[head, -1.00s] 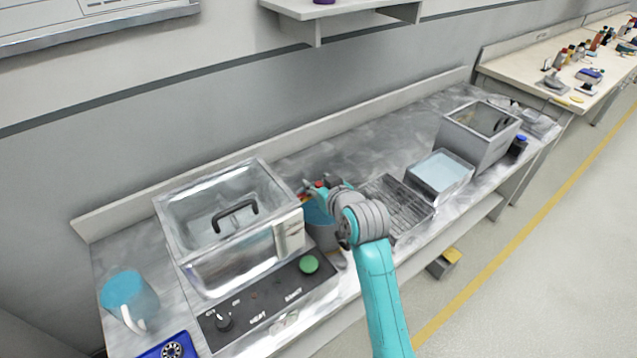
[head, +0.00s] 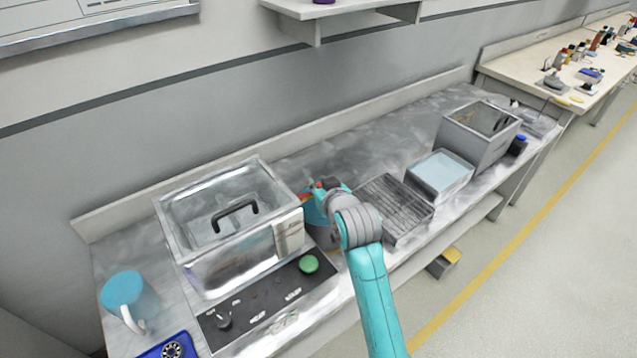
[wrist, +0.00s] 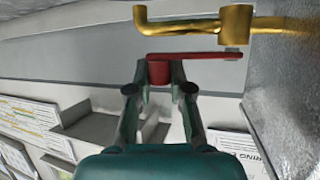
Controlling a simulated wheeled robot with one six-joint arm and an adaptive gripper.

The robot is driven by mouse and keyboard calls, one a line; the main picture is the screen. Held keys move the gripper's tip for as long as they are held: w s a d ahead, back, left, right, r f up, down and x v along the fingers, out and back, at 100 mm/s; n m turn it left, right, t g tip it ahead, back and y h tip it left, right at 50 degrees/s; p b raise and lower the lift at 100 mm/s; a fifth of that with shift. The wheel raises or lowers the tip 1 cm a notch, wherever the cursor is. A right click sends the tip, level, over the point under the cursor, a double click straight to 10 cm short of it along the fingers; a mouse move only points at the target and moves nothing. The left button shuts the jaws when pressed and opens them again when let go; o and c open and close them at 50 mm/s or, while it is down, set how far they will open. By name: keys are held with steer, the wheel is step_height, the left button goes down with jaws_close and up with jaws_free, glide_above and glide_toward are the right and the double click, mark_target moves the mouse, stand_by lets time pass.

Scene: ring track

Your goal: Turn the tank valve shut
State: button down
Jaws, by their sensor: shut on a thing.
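The steel tank (head: 215,265) with a lidded top stands on the bench in the head view. Its brass valve (wrist: 237,25) is at the top of the wrist view, with a spout running left and a pipe running right to the tank wall. The red lever (wrist: 205,56) lies about parallel to the brass pipe. My gripper (wrist: 159,72) is shut on the red knob at the lever's left end, with one finger on each side. In the head view my gripper (head: 317,190) is at the tank's right side, and the valve is mostly hidden there.
A blue-grey container (head: 318,222) stands just right of the tank, partly behind my arm. A control panel with a green button (head: 309,264) is in front. A mug (head: 128,298) stands left.

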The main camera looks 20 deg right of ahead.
steer(key=shift+s+m+h, duration=0.65)
steer(key=shift+m+h, duration=0.45)
steer(key=shift+h, duration=0.2)
steer(key=c, duration=1)
jaws_free()
steer(key=v, duration=1.2)
